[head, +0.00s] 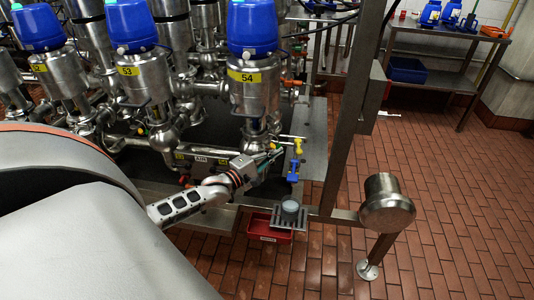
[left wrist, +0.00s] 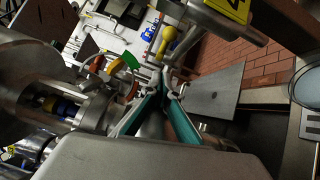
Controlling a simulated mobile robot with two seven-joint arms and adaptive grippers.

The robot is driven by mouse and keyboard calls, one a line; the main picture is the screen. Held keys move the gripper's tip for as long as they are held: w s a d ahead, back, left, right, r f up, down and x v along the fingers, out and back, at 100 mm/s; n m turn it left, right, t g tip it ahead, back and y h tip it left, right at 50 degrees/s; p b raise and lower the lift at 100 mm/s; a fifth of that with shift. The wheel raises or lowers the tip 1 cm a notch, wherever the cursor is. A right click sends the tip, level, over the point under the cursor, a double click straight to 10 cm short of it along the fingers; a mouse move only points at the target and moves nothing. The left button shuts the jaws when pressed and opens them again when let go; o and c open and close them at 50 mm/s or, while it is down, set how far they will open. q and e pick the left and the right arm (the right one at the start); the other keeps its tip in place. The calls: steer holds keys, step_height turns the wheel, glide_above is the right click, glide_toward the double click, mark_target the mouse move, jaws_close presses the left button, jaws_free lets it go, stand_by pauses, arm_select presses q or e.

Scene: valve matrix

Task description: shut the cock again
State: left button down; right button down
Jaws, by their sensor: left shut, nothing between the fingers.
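Small cocks with coloured handles sit beside the pipework under valve 54. In the head view a yellow handle (head: 298,146) stands above a blue handle (head: 293,170). I cannot tell which cock the task means, or whether it is open. My left gripper (head: 277,152) reaches in from the left, just left of these handles. In the left wrist view its teal fingers (left wrist: 164,84) come together at the tips with nothing between them. Beyond the tips are a yellow handle (left wrist: 167,40), a blue one (left wrist: 148,33) and a green one (left wrist: 130,61). My right gripper is not in view.
Steel valve 54 (head: 254,88) with its blue cap rises behind the gripper. A steel post (head: 345,110) stands right of the handles. A grey cup (head: 290,207) stands on a small grate above a red bin (head: 265,230). The tiled floor (head: 450,200) at right is clear.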

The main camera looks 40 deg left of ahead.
mark_target(299, 147)
arm_select(q)
steer(key=d, duration=0.1)
steer(key=w+d, duration=0.1)
steer(key=d, duration=0.2)
steer(key=shift+w+r, duration=0.15)
steer(key=shift+r, duration=0.25)
steer(key=shift+p, duration=0.3)
